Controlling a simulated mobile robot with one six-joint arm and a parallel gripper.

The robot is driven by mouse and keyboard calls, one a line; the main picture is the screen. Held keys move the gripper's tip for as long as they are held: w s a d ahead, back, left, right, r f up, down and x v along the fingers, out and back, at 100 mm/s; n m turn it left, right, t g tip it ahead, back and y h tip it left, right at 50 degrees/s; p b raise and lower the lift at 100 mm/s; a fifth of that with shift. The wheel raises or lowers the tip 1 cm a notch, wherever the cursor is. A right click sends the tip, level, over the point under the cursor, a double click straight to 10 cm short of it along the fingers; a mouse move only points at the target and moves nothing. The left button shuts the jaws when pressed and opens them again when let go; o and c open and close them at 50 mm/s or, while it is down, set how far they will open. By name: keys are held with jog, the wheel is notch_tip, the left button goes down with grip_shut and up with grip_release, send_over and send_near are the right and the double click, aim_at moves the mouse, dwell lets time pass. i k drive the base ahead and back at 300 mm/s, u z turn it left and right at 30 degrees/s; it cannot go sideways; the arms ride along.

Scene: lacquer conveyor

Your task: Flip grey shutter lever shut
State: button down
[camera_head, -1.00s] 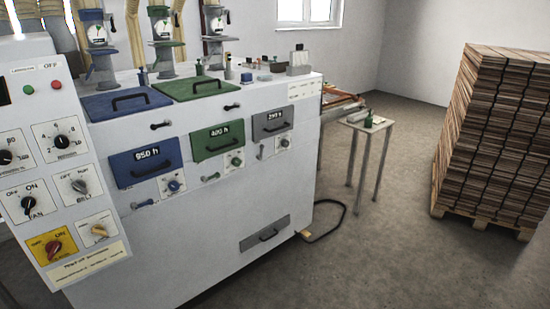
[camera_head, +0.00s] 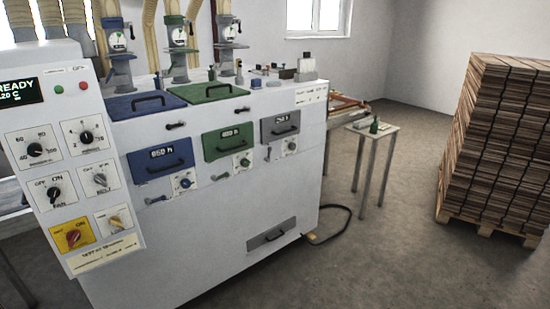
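The grey shutter lever (camera_head: 268,153) is a small handle on the front of the white machine (camera_head: 215,240), just below the grey panel (camera_head: 280,127). It appears to stand about upright, but it is small in the picture. The green section's lever (camera_head: 220,177) and the blue section's lever (camera_head: 157,199) lie closer to level. A small dial plate (camera_head: 290,146) sits right of the grey lever. My gripper is not in view.
A control panel (camera_head: 68,165) with knobs and a READY display stands at the left. A cable (camera_head: 345,225) lies on the floor. A stacked wood pallet (camera_head: 495,145) is right. Floor between is clear.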

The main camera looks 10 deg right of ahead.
aim_at(267, 159)
jog(key=u, duration=0.15)
jog(key=i, duration=0.9)
jog(key=u, duration=1.1)
jog(key=k, duration=0.5)
jog(key=u, duration=0.2)
